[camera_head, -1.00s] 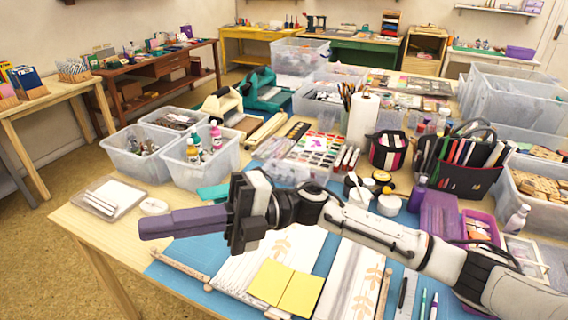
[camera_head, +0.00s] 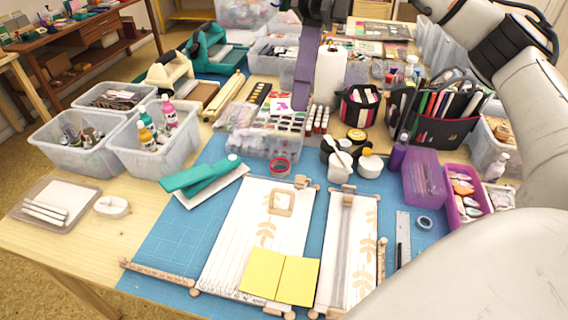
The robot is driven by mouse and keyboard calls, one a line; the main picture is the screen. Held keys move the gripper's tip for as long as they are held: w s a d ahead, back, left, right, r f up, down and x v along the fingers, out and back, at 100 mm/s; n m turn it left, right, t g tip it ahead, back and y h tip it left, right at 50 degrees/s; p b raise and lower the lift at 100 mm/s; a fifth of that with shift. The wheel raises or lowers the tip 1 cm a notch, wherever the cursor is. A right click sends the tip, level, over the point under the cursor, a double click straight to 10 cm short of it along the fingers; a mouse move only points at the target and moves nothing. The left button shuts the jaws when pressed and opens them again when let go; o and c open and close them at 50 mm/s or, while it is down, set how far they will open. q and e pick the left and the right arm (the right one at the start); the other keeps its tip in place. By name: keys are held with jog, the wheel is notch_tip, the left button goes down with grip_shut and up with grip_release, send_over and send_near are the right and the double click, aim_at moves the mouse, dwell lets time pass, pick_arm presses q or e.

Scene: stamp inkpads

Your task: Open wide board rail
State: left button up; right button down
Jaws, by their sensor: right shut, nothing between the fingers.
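A wide white board (camera_head: 232,235) with pale leaf prints lies on the blue mat (camera_head: 175,235). A narrower white board (camera_head: 335,215) lies beside it on the right. Wooden rails with rounded ends lie around the boards: one at lower left (camera_head: 158,271) and one along the right side (camera_head: 381,258). I cannot tell which is the wide board's rail. My right gripper (camera_head: 303,98) is shut and empty, its purple fingers pointing down at the back of the table, well away from the boards. My left gripper is not in view.
A teal stapler-like tool (camera_head: 202,176) sits left of the wide board. White jars (camera_head: 341,168) stand behind the narrow board, and a purple box (camera_head: 424,178) to the right.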

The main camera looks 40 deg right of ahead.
jog(key=b, duration=0.3)
send_near(279, 210)
notch_tip(279, 210, down, 3)
jog(key=shift+a+f+p, duration=0.15)
jog(key=shift+f+p, duration=0.1)
jog(key=shift+p, duration=0.05)
jog(key=shift+f, duration=0.1)
jog(key=s+a+f+b, duration=0.1)
jog(key=a+f+b, duration=0.1)
jog(key=shift+s+f, duration=0.35)
jog(key=shift+f, duration=0.05)
jog(key=shift+s+a+f+b, duration=0.1)
jog(key=shift+a+b, duration=0.15)
jog(key=shift+b, duration=0.05)
